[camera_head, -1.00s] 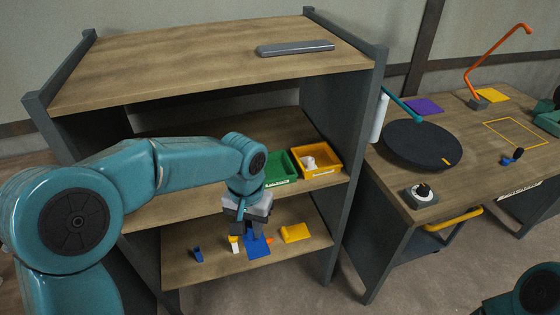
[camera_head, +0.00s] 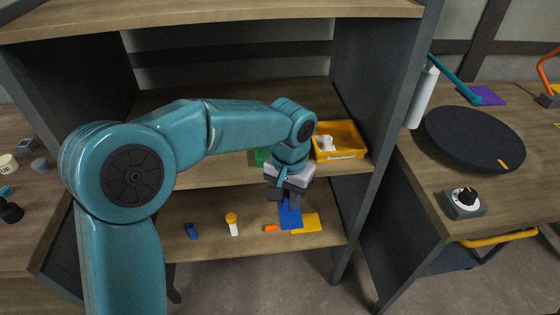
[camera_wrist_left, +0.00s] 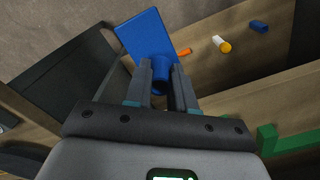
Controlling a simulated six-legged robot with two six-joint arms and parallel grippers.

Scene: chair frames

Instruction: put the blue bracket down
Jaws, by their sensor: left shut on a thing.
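The blue bracket (camera_head: 290,215) is at the lower shelf (camera_head: 210,247) in the head view, partly overlapping a yellow flat piece (camera_head: 307,223). My left gripper (camera_head: 288,196) points down and is shut on the bracket. In the left wrist view, the bracket's flat blue plate (camera_wrist_left: 144,34) extends beyond the fingers, and its rounded part sits between the fingertips (camera_wrist_left: 161,74). I cannot tell whether the bracket touches the shelf. My right gripper is not in view.
An orange piece (camera_head: 271,228), a white-and-yellow bottle (camera_head: 233,226) and a small blue piece (camera_head: 191,231) are on the lower shelf. The shelf's grey side panel (camera_head: 375,120) stands at right.

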